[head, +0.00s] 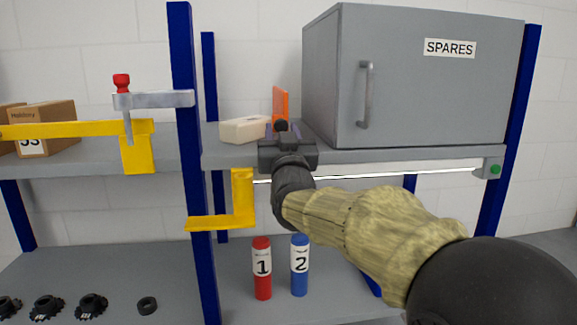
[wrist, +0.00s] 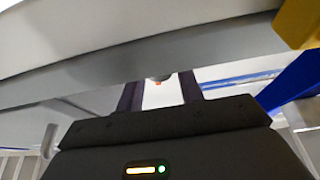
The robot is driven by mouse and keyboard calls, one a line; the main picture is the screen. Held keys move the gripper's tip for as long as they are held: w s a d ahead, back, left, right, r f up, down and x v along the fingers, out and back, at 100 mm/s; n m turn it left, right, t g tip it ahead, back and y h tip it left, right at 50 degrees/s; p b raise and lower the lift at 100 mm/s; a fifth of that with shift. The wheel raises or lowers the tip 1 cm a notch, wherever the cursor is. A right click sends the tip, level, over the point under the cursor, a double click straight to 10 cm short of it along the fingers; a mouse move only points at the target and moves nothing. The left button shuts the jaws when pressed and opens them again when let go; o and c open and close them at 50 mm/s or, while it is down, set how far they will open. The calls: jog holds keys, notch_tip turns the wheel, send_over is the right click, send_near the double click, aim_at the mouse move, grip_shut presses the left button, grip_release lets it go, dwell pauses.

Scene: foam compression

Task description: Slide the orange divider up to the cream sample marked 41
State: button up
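The cream sample (head: 245,129) is a pale block lying on the grey upper shelf, left of my gripper in the head view. No number is legible on it. The orange divider (head: 280,104) is a thin upright plate just right of the sample, behind my gripper; its lower part is hidden. My gripper (head: 283,129) is at the shelf's front edge, its fingers pointing in toward the divider. In the wrist view the fingers (wrist: 160,92) stand apart with a gap between them. A small orange spot shows beyond the gap; contact with the divider cannot be told.
A grey SPARES cabinet (head: 420,85) stands on the shelf close to the right. A blue post (head: 183,70) and a yellow bracket (head: 241,200) are left of my arm. A red-knobbed clamp (head: 128,105) is farther left. Red (head: 262,270) and blue (head: 299,268) cylinders stand below.

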jog(key=b+v, duration=0.7)
jog(key=v, duration=0.9)
jog(key=shift+s+f, duration=0.15)
jog(key=shift+s, duration=0.05)
jog(key=shift+f, duration=0.1)
jog(key=w+d+f+g, duration=0.1)
jog(key=d+f+g, duration=0.15)
jog(key=f, duration=0.65)
jog(key=d+f+g, duration=0.1)
jog(key=f+g, duration=0.3)
jog(key=f, duration=0.5)
jog(key=w+d+f+g, duration=0.15)
jog(key=f+g, duration=0.25)
jog(key=f, duration=0.5)
jog(key=s+d+f+g+h, duration=0.1)
jog(key=s+d+f+g, duration=0.1)
jog(key=s+f, duration=0.3)
jog(key=s+d+f+m+g+h, duration=0.1)
jog(key=s+d+f+g, duration=0.2)
jog(key=f, duration=0.4)
jog(key=s+d+f+g, duration=0.3)
jog(key=s+f+g, duration=0.1)
jog(key=s+f, duration=0.2)
jog(key=shift+s+h, duration=0.4)
jog(key=shift+s, duration=0.15)
